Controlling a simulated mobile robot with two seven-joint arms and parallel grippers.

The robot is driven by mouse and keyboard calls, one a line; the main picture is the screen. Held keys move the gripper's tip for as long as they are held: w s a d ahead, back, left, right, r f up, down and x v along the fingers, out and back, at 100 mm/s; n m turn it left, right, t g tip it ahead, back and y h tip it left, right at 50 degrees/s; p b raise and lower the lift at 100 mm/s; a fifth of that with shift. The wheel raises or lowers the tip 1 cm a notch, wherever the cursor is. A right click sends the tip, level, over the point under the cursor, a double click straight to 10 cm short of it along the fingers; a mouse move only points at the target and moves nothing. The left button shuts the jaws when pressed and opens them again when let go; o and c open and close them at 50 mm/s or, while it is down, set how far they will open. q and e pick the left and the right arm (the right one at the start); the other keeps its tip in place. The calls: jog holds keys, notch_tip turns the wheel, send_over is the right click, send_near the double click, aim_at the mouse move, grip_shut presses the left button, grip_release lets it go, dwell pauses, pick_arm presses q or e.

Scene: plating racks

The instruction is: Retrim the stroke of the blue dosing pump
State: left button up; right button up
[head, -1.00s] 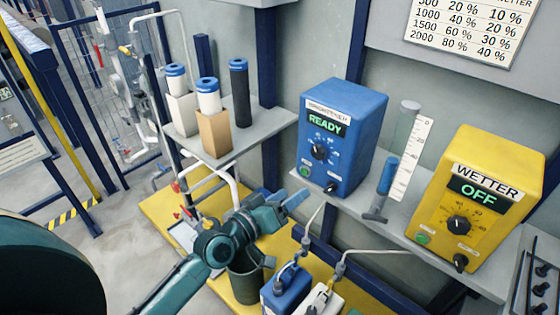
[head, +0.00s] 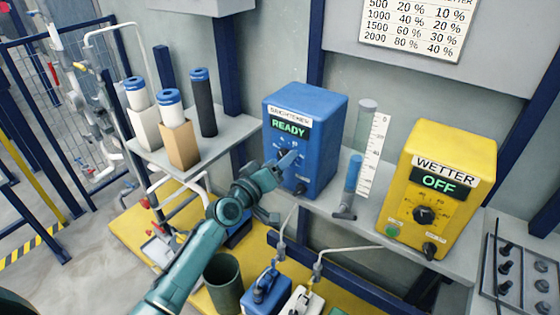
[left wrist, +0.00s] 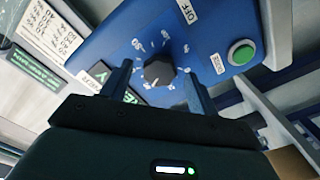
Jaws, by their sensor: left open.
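The blue dosing pump (head: 325,110) stands on the grey shelf, labelled BRIGHTENER, its display (head: 288,129) lit READY. My left gripper (head: 288,161) is in front of its face and hides the dial in the head view. In the left wrist view, the open left gripper (left wrist: 160,85) has one finger on each side of the black dial knob (left wrist: 159,73), with nothing held. Contact with the knob cannot be told. A green button (left wrist: 241,52) is at the right of the pump face. My right gripper is not in view.
A yellow pump (head: 455,145) labelled WETTER shows OFF. A clear tube with a scale (head: 375,155) stands between the pumps. Filter cartridges (head: 203,105) stand on a left shelf. A dark bucket (head: 222,280) and blue canister (head: 265,290) are below. A dosing chart (head: 420,25) hangs above.

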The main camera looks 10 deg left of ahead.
pick_arm(q)
jog(key=shift+w+d, duration=0.2)
jog(key=shift+w, duration=0.3)
jog(key=c, duration=1)
jog(key=shift+o, duration=0.2)
jog(key=shift+n, duration=2.9)
